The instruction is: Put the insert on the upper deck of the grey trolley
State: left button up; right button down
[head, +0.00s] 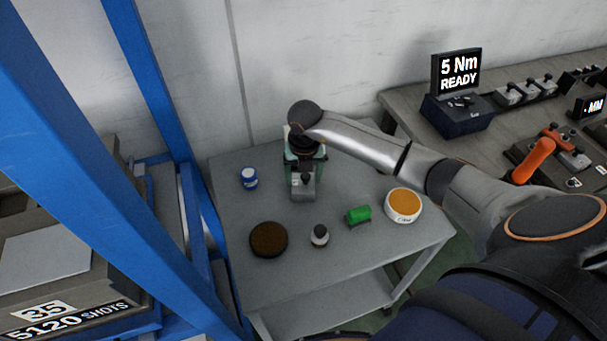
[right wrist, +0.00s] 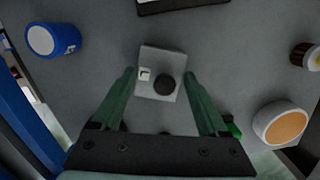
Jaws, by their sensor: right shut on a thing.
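The insert is a small grey block with a dark round knob and a white mark (right wrist: 158,75); it also shows in the head view (head: 303,187). It is at the far middle part of the grey trolley's upper deck (head: 300,276). My right gripper (head: 303,170) reaches down over the deck, its green fingers on either side of the insert, shut on it. In the right wrist view my right gripper (right wrist: 159,78) has the insert between its fingertips. The insert's underside is hidden, so I cannot tell whether it touches the deck. My left gripper is out of view.
Around the insert on the deck are a blue jar (head: 249,179), a dark brown disc (head: 268,240), a small bottle (head: 319,236), a green piece (head: 358,214) and a white tin with orange top (head: 403,206). Blue posts (head: 165,90) stand left; a workbench (head: 410,100) is right.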

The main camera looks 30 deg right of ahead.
aim_at(304, 188)
jog(key=shift+f, duration=0.1)
grip_release()
notch_tip(304, 188, up, 12)
jog(key=s, duration=0.1)
jog(key=shift+s+a, duration=0.2)
jog(key=shift+a, duration=0.1)
